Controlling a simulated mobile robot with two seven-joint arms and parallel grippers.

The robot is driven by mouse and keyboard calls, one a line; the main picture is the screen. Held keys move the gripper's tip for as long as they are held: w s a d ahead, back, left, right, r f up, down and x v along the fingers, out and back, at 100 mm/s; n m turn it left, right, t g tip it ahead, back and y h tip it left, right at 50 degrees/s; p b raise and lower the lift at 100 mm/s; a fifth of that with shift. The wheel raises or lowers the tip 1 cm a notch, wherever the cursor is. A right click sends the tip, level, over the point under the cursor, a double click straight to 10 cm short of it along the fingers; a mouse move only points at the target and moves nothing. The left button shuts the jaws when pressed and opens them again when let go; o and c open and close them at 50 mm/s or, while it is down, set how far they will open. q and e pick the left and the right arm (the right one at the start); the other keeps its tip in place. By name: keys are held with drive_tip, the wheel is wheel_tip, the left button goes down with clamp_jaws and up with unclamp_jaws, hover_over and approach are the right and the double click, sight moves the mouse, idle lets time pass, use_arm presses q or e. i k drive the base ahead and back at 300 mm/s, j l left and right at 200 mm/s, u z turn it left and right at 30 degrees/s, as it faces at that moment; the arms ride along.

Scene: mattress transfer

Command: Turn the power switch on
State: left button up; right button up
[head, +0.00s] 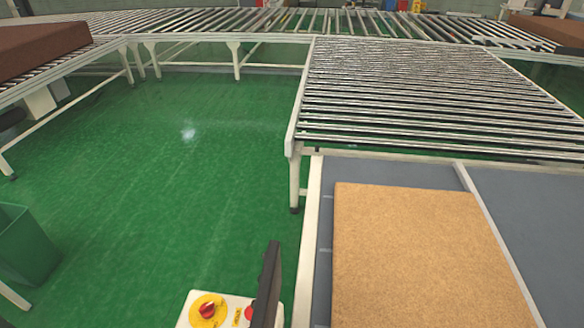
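A white control box (228,310) stands at the bottom of the head view, left of centre. On its top is a red rotary knob on a yellow round plate, the power switch (209,309). A second red button (249,313) sits to its right, partly hidden behind an upright black panel (267,285). The lower part of the box is cut off by the frame edge. Which way the switch is set is too small to tell. Neither of my grippers shows in this view.
A tan mattress (420,255) lies on a grey-topped table (335,172) at the right. A roller conveyor (440,90) stands beyond it. A brown block (40,48) rests on the left conveyor. A green bin (25,245) stands at the left edge. The green floor (170,180) is clear.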

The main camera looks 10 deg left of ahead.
sight(207, 310)
drive_tip(key=i+j+z, duration=0.25)
drive_tip(key=j+z, duration=0.2)
drive_tip(key=i+j+z, duration=0.15)
drive_tip(key=j+z, duration=0.3)
drive_tip(key=i+j+z, duration=0.1)
drive_tip(key=j+z, duration=0.8)
drive_tip(key=j, duration=0.15)
drive_tip(key=k+j+z, duration=0.1)
drive_tip(key=j+z, duration=0.35)
drive_tip(key=k+j+z, duration=0.2)
drive_tip(key=j+z, duration=0.25)
drive_tip(key=j, duration=0.15)
drive_tip(key=k+j+z, duration=0.2)
drive_tip(key=j+z, duration=0.2)
drive_tip(key=k+j+z, duration=0.3)
drive_tip(key=z, duration=0.15)
drive_tip(key=j, duration=0.1)
